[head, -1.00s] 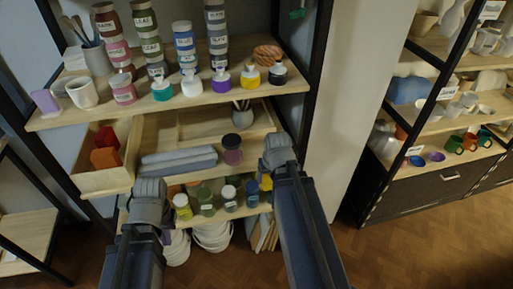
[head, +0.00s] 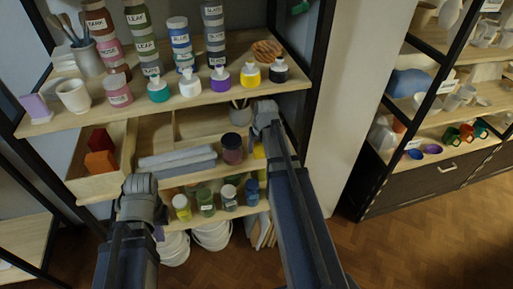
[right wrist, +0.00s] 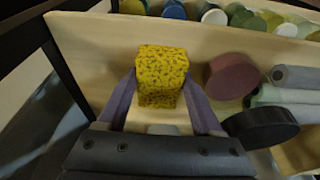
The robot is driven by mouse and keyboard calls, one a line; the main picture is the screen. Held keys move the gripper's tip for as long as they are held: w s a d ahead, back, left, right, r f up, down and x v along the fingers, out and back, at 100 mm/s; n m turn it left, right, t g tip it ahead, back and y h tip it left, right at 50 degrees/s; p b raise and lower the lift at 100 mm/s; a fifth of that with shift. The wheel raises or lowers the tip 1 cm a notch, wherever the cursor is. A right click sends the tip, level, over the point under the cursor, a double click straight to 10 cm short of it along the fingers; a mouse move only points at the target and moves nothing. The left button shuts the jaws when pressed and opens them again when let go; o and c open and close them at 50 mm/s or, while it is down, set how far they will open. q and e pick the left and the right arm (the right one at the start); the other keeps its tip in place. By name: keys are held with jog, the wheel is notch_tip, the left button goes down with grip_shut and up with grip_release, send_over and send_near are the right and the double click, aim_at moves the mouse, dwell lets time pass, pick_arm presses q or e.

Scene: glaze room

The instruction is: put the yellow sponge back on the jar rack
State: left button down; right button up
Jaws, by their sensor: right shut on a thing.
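The yellow speckled sponge (right wrist: 160,75) sits between the two fingers of my right gripper (right wrist: 160,92) in the right wrist view, with bare shelf board around it. In the head view only a small yellow patch of the sponge (head: 259,151) shows beside my right arm, at the right end of the middle shelf (head: 195,128). My right gripper's fingers are hidden there by its own wrist. The lower shelf of jars (head: 207,198), probably the jar rack, lies below. My left gripper (head: 140,192) hangs in front of the shelves at left; its fingers are hidden.
A small brush pot (head: 240,108) is behind. Bottles and stacked glaze jars fill the upper shelf (head: 130,112). White buckets (head: 212,235) stand below.

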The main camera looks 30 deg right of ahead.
jog(key=shift+b+x, duration=0.9)
jog(key=shift+x, duration=0.05)
jog(key=shift+r, duration=0.2)
jog(key=shift+f, duration=0.2)
jog(key=o, duration=1.2)
jog(key=shift+r, duration=0.15)
